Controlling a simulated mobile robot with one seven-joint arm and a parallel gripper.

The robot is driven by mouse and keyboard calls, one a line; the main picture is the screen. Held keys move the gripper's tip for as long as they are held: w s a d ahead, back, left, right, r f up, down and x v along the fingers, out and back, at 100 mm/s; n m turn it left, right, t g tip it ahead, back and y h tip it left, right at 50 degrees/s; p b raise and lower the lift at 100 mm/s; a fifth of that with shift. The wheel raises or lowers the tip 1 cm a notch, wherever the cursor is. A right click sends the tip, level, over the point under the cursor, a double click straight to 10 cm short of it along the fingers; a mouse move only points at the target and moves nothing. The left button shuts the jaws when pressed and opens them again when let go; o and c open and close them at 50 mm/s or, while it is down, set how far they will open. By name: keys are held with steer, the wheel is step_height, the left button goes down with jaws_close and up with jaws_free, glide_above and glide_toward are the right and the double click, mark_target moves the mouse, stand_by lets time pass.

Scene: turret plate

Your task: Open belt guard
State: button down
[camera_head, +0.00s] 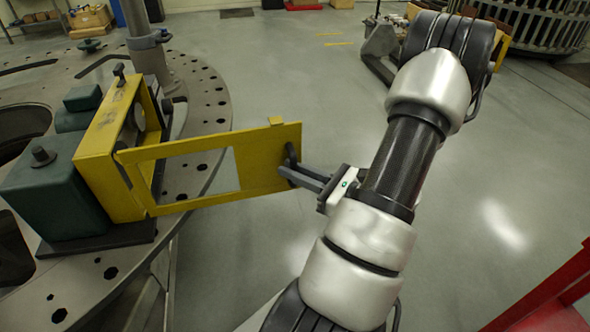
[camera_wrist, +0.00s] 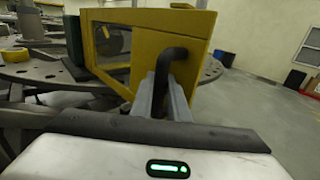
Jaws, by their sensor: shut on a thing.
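The yellow belt guard door (camera_head: 262,160) stands swung out from the yellow guard housing (camera_head: 112,150), with a gap showing between its left end and the inside of the housing. It has a cut-out window and a dark handle (camera_head: 293,158) near its right end. My gripper (camera_head: 290,172) is shut on that handle. In the wrist view the black bent handle (camera_wrist: 168,66) rises between the two fingers (camera_wrist: 165,100), in front of the door's yellow face (camera_wrist: 190,28). The housing's inside is partly hidden by the door.
A green motor block (camera_head: 55,190) stands beside the housing on a round drilled plate (camera_head: 205,110). A vertical grey post (camera_head: 147,50) rises behind the housing. Red framing (camera_head: 545,300) is at the lower right. The grey floor right of the plate is mostly clear.

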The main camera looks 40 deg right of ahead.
steer(key=shift+a, duration=0.1)
steer(key=c, duration=2)
jaws_free()
steer(key=shift+w, duration=0.1)
steer(key=v, duration=1.7)
steer(key=shift+s+b, duration=0.25)
steer(key=shift+b, duration=0.15)
steer(key=shift+w, duration=0.1)
